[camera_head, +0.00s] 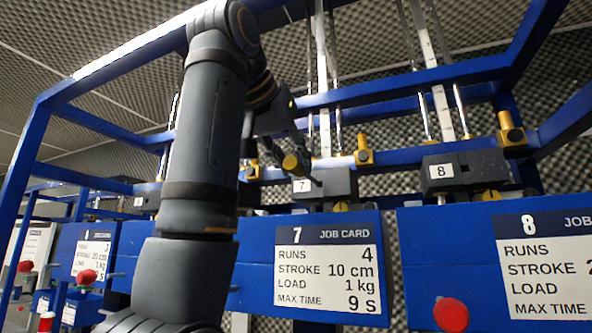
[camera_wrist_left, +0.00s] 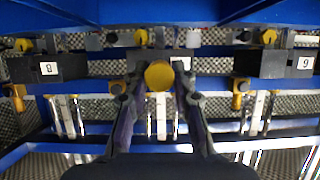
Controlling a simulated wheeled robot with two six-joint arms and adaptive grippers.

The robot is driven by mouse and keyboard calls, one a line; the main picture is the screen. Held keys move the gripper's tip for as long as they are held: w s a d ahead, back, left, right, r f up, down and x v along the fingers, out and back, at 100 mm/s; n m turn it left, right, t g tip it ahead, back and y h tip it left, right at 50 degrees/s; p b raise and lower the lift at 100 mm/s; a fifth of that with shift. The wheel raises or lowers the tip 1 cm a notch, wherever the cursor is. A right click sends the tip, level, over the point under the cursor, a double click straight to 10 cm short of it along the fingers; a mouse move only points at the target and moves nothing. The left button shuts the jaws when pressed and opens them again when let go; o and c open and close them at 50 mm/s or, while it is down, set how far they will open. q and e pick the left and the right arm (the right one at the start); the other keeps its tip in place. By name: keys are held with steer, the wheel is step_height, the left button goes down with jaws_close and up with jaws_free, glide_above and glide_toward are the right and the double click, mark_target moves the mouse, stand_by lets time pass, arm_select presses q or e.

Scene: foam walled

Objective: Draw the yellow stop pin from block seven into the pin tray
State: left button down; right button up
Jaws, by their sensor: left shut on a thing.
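Block seven (camera_head: 335,182) is a dark block with a white "7" label, on the blue rail above its job card. The yellow round head of the stop pin (camera_head: 291,162) shows in front of the block's upper left. My left gripper (camera_head: 300,163) is shut on this pin. In the left wrist view the yellow head (camera_wrist_left: 159,75) sits between the two dark fingertips of my left gripper (camera_wrist_left: 155,72) and partly covers the block behind. I cannot tell whether the pin's shaft is still inside the block. I cannot make out the pin tray. My right gripper is out of view.
Block eight (camera_head: 465,170) stands to the right, and block six's card (camera_head: 92,255) to the left. Yellow fittings (camera_head: 363,150) and upright rods (camera_head: 337,80) surround block seven. A red button (camera_head: 451,314) projects at the lower right. Blue frame beams (camera_head: 400,93) cross behind.

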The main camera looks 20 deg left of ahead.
arm_select(q)
steer(key=shift+s+f+b, duration=0.1)
steer(key=shift+s+b, duration=1)
steer(key=shift+s, duration=0.7)
